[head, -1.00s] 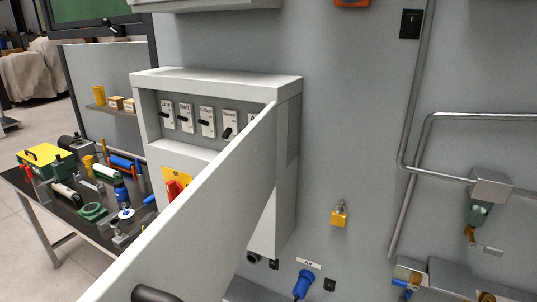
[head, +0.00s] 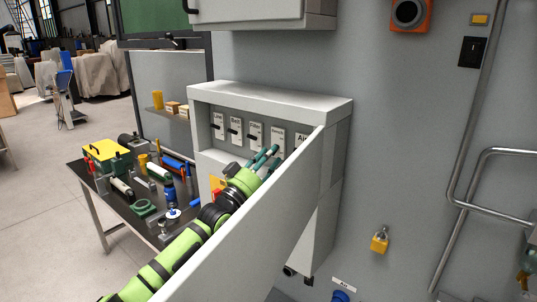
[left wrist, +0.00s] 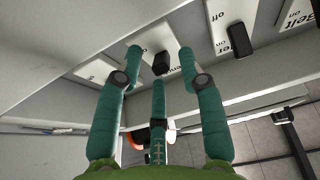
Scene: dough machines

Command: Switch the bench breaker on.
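The grey breaker cabinet (head: 270,94) stands open on the wall, with a row of white switch plates inside. The bench breaker (head: 277,137) is the fourth plate from the left; its lever is hidden by my fingers in the head view. In the left wrist view, the fingers (left wrist: 160,55) stand apart on either side of a black lever (left wrist: 161,63) on the plate beside the one ending in "er". Contact cannot be told. My right gripper is not in view.
The door stands out close alongside my left arm. Neighbouring breaker levers (left wrist: 240,40) sit close beside the fingers. A black table (head: 130,205) with tools and a yellow-green box (head: 107,155) stands left. A yellow padlock (head: 380,241) hangs on the wall at right.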

